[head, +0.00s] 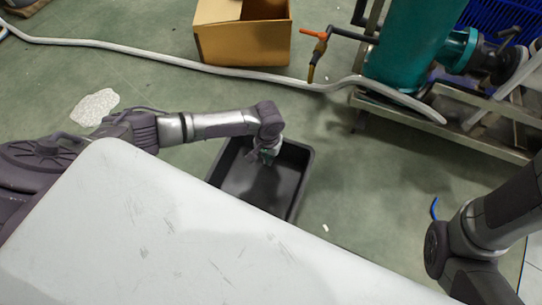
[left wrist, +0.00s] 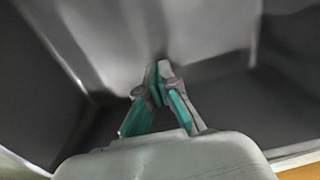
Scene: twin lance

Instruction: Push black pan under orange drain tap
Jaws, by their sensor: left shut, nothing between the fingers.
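The black pan (head: 245,180) is a shallow rectangular tray on the green floor, partly hidden by my left arm and the pale surface in front. Whether the fingertips touch the pan I cannot tell. The tap with the orange handle (head: 313,34) has its brass spout above the floor, beyond and right of the pan. My right gripper is out of view.
A cardboard box (head: 243,40) stands left of the tap. A teal tank (head: 408,45) on a metal frame (head: 480,142) stands right. Floor right of the pan is mostly clear.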

